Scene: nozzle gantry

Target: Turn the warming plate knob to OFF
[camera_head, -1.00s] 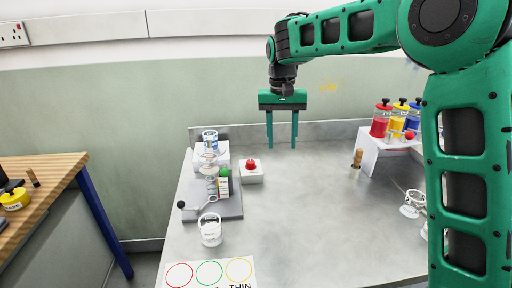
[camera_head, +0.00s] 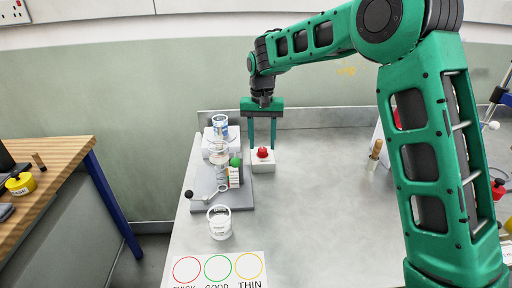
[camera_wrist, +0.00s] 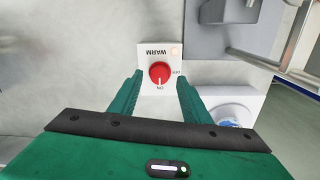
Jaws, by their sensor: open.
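The warming plate knob (camera_head: 262,152) is red and sits on a small white box (camera_head: 264,167). In the wrist view the knob (camera_wrist: 160,72) has a pale mark on the side towards the ON label, with an OFF label to its right. The word WARM is upside down above it, beside a pale orange lamp (camera_wrist: 175,51). My gripper (camera_head: 262,146) is open and points down at the knob. In the wrist view my gripper (camera_wrist: 160,78) has a finger on each side of the knob's near part. Contact cannot be told.
Left of the box stands a grey base (camera_head: 238,198) with glassware, a green knob and a black-tipped lever. A white ring-topped cup (camera_head: 219,222) and a card with coloured circles (camera_head: 218,268) are nearer. A cork-topped item (camera_head: 376,149) stands right. The table's middle is clear.

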